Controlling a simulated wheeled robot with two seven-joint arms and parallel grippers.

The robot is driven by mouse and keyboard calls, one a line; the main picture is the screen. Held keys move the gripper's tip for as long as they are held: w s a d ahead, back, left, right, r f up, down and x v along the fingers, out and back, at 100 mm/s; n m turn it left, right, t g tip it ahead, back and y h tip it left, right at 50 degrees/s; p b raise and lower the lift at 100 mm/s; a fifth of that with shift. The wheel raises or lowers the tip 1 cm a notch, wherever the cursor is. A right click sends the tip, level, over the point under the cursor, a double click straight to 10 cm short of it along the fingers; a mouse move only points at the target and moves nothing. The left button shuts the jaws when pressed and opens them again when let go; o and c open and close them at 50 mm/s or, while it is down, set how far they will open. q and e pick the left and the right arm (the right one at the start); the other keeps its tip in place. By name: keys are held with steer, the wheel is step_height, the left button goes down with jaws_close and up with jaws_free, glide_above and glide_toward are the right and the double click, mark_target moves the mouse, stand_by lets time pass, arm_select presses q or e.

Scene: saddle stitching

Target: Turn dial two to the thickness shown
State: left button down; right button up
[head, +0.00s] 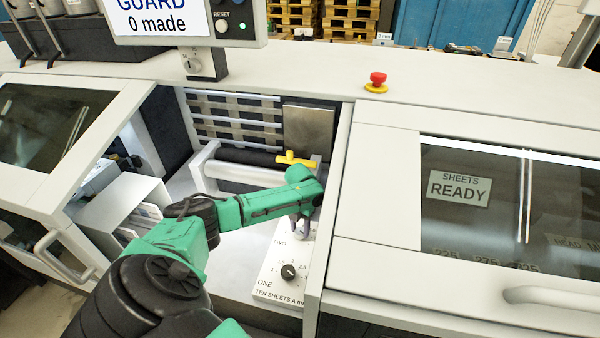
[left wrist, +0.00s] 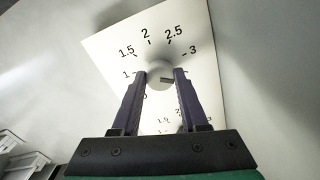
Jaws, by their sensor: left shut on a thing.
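My left gripper (head: 300,224) reaches down to the upper part of the white dial panel (head: 272,287). In the left wrist view its two dark fingers (left wrist: 160,78) are shut on the round pale knob of dial two (left wrist: 159,69). The scale around the knob reads 1, 1.5, 2, 2.5 and 3. A dark mark on the knob points roughly right; its exact setting is unclear. In the head view the gripper hides this knob. The black knob of dial one (head: 289,271) stands nearer the front, marked ONE. My right gripper is not in view.
A yellow handle (head: 296,158) and a white roller bar (head: 247,174) lie behind my arm in the open bay. The right guard window (head: 470,205) bears a SHEETS READY sign (head: 459,188). The screen (head: 158,17) reads GUARD, 0 made. A red stop button (head: 377,78) sits on top.

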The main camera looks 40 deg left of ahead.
mark_target(300, 230)
arm_select(q)
steer(key=shift+c, duration=2.2)
jaws_free()
steer(key=shift+r, duration=0.1)
step_height(300, 230, up, 14)
steer(key=shift+r, duration=0.25)
